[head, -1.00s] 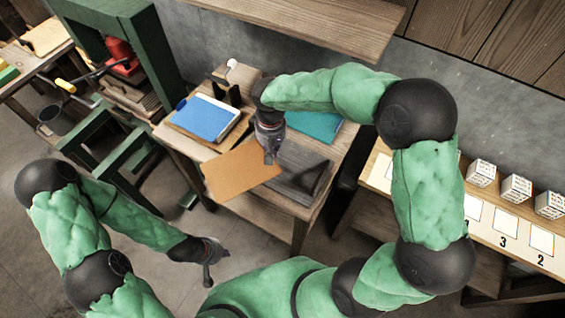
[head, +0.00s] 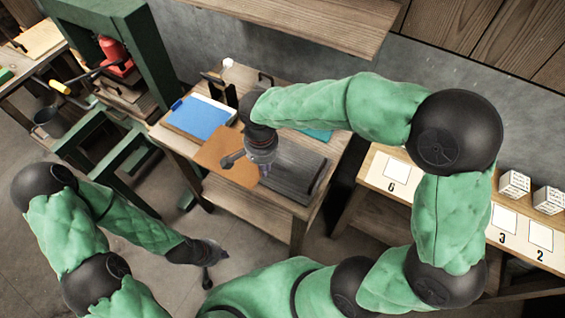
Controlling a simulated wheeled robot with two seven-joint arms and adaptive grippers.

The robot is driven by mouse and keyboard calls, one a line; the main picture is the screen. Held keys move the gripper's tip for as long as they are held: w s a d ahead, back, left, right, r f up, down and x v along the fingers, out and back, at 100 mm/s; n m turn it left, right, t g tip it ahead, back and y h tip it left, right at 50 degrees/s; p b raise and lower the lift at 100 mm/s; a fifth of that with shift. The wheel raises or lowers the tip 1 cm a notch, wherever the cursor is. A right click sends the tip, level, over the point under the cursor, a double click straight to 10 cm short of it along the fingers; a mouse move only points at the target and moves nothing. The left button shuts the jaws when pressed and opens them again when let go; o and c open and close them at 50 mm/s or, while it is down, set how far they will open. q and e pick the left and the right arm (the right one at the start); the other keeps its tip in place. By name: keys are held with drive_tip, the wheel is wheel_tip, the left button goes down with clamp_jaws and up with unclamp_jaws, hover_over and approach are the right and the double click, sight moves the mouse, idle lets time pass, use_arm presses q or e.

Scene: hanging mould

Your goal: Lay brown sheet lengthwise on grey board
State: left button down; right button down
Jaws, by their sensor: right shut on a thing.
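The brown sheet (head: 224,157) is a flat orange-brown rectangle on the left of the small wooden table, its right side partly hidden by my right gripper. My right gripper (head: 250,163) is shut on the sheet's right part, pointing down. The grey board (head: 304,178), a dark ridged slab, lies on the table just right of the gripper; its left part is hidden. Whether the sheet touches the board or table cannot be told. My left gripper (head: 208,272) hangs low over the floor, left of my body, away from the table; its jaws are unclear.
A blue sheet on a tray (head: 200,116) lies at the table's back left. A teal sheet (head: 318,135) shows partly behind my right arm. A green press frame (head: 130,45) stands at left. A bench with numbered cards (head: 397,167) and white blocks is at right.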

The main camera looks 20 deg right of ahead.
drive_tip(key=d+f+b, duration=0.2)
drive_tip(key=d+f, duration=0.2)
drive_tip(key=d, duration=0.6)
drive_tip(key=b, duration=0.2)
hover_over(306, 177)
drive_tip(key=f, duration=0.5)
drive_tip(key=shift+a, duration=0.4)
drive_tip(key=shift+d+f, duration=0.15)
drive_tip(key=shift+f, duration=0.05)
drive_tip(key=shift+d+f+b, duration=0.15)
drive_tip(key=shift+f+b, duration=0.15)
drive_tip(key=shift+f, duration=0.6)
drive_tip(key=shift+d+f+b, duration=0.15)
drive_tip(key=shift+f+b, duration=0.15)
drive_tip(key=shift+f, duration=0.6)
drive_tip(key=shift+f, duration=0.15)
drive_tip(key=c, duration=1.7)
unclamp_jaws()
drive_tip(key=o, duration=0.3)
